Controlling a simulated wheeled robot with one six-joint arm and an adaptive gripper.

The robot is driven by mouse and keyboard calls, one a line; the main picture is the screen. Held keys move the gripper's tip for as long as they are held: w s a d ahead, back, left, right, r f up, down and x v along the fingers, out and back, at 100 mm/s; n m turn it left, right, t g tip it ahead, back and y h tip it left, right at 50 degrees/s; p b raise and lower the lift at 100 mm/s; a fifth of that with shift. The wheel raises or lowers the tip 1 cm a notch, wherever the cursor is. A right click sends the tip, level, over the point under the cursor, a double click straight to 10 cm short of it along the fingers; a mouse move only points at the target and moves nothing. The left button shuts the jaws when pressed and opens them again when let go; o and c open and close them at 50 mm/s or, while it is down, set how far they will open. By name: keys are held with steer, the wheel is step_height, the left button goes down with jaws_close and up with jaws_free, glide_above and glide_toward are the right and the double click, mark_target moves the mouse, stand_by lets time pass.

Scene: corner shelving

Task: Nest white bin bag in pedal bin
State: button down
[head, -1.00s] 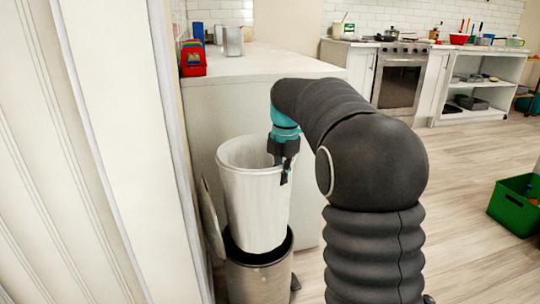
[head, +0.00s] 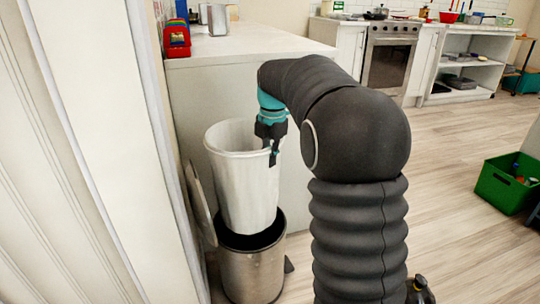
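The white bin bag (head: 245,185) is open-topped, upright and shaped like a tall tapered liner. My gripper (head: 273,153) is at the right side of its rim and appears shut on that rim, with a dark finger showing on the outside. The pedal bin (head: 252,275) is a metal cylinder with a dark inner rim, standing on the floor directly below the bag. Its lid (head: 200,203) is up, on the left. The bag's bottom overlaps the bin's dark mouth in the picture; I cannot tell how far it is inside.
A white counter (head: 240,42) stands behind the bin, with red holders (head: 177,40) and a metal container (head: 218,20) on top. A white panel (head: 95,120) is close on the left. A green crate (head: 505,185) is on the floor at right.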

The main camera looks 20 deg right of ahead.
mark_target(270, 208)
steer(key=shift+f+b, duration=4.95)
steer(key=shift+f, duration=4.35)
step_height(270, 208, down, 17)
steer(key=shift+r, duration=0.2)
steer(key=c, duration=1.2)
jaws_free()
steer(key=shift+c, duration=0.2)
steer(key=r, duration=1.2)
steer(key=shift+s+d, duration=0.2)
steer(key=shift+s, duration=0.1)
